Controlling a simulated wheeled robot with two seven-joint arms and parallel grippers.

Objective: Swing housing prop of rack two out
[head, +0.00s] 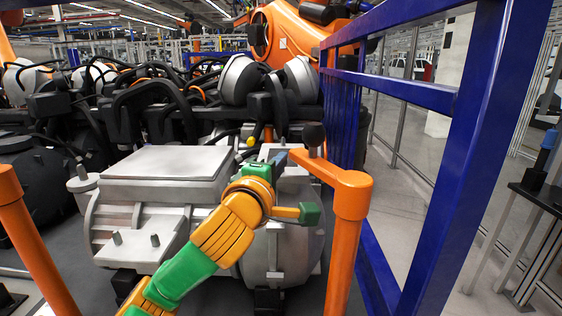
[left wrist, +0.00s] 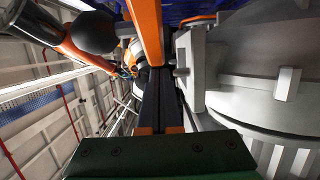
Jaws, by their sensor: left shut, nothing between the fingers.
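The orange prop (head: 332,172) has a bar that runs from the top of an upright orange post (head: 344,250) back and left to a black ball knob (head: 313,134). It stands at the right of the grey drive housing (head: 160,190). My left gripper (head: 279,157) is shut and empty, just left of the bar and knob, over the housing's right end. In the left wrist view its dark fingers (left wrist: 160,88) point at the orange bar (left wrist: 148,32), with the knob (left wrist: 94,32) at upper left. I cannot tell whether the fingertips touch the bar. My right gripper is not in view.
A blue guard frame (head: 480,130) stands close on the right. Another orange post (head: 35,245) is at the left. Black hoses and cables (head: 160,95) crowd behind the housing, with an orange robot arm (head: 290,30) beyond. Open floor lies right of the frame.

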